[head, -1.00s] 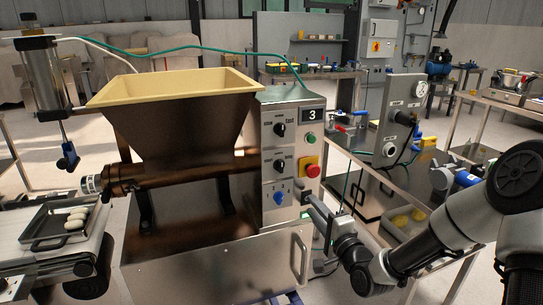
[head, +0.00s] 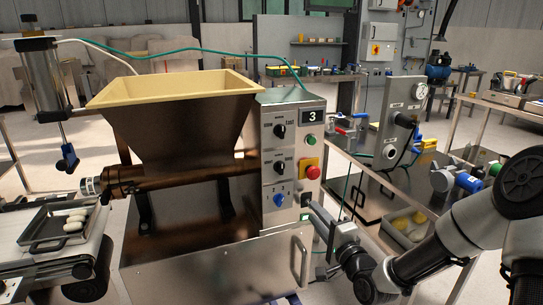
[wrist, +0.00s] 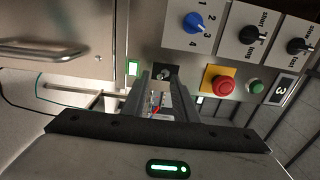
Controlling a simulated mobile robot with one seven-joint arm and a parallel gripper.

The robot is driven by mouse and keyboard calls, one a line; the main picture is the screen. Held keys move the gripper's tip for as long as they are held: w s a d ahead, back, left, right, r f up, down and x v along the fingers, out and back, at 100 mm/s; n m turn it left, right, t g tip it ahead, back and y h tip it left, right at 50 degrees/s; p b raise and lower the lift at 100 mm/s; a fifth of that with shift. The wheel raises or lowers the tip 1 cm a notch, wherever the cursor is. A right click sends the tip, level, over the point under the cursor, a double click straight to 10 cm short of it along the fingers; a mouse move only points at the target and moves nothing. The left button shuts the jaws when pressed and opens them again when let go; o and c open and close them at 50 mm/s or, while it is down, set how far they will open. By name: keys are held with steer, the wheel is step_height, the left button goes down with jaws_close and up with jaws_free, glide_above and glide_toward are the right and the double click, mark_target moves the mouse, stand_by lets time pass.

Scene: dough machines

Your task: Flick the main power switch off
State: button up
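A small dark toggle switch (wrist: 165,73) sits on a plate low on the machine's control side, beside a lit green indicator (wrist: 133,67). In the head view the switch (head: 306,199) shows as a dark patch below the red button, with the green light under it. I cannot tell its lever position. My gripper (wrist: 163,88) is open and empty, its two parallel fingers pointing at the panel with the switch between them in the picture. In the head view my gripper (head: 318,212) is right at the panel's lower right edge. Whether it touches the switch cannot be told.
Close by on the panel are a red emergency button (wrist: 223,86), a green button (wrist: 255,87) and a blue knob (wrist: 194,23). A metal handle (head: 300,258) juts out below. A steel bench (head: 375,170) with tools stands to the right.

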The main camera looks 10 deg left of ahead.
steer(key=shift+v, duration=2.75)
steer(key=shift+s+d, duration=0.1)
steer(key=p+v, duration=0.9)
steer(key=v, duration=0.8)
